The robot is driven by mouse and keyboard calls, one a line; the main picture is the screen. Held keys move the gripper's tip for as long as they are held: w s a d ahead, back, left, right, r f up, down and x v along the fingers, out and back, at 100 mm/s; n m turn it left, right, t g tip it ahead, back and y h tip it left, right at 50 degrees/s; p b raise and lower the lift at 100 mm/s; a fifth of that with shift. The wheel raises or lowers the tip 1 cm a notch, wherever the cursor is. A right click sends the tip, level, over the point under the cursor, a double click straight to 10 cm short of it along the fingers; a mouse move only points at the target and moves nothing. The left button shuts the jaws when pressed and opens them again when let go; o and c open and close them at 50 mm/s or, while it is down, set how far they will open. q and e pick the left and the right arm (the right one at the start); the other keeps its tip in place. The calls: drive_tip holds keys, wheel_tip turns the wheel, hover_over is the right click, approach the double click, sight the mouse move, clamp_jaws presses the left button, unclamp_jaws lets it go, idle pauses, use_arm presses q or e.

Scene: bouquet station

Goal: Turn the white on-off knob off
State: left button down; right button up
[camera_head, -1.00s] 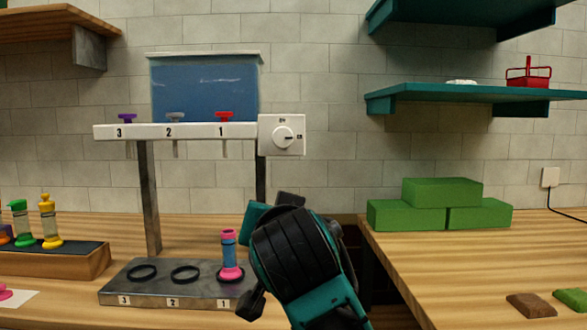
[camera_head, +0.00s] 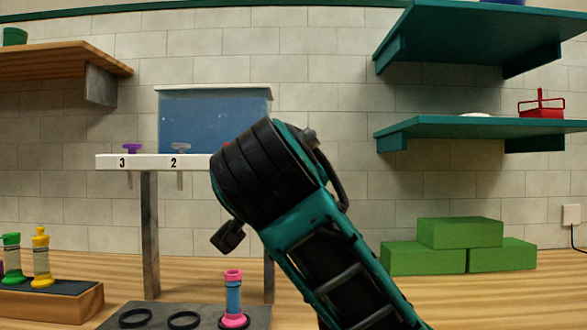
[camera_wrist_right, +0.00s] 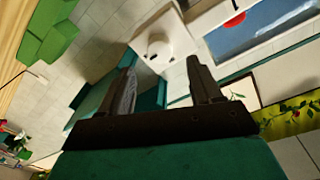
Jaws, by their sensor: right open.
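The white on-off knob (camera_wrist_right: 159,48) is a round dial on a square white box (camera_wrist_right: 178,40), seen in the right wrist view just beyond my fingers. My right gripper (camera_wrist_right: 161,66) is open, its two dark fingers apart and pointing toward the box, with nothing between them. From this view I cannot tell how far the fingertips are from the knob. In the head view my right wrist and forearm (camera_head: 270,180) cover the box and knob. My left gripper is in neither view.
The white dispenser bar (camera_head: 150,163) carries purple and grey taps; its right end is hidden. A pink-and-blue vial (camera_head: 233,300) stands on the dark base (camera_head: 205,316) below. Green blocks (camera_head: 460,234) lie right, under a teal shelf (camera_head: 480,126).

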drive_tip(key=w, duration=0.5)
drive_tip(key=shift+d, duration=0.2)
drive_tip(key=c, duration=1)
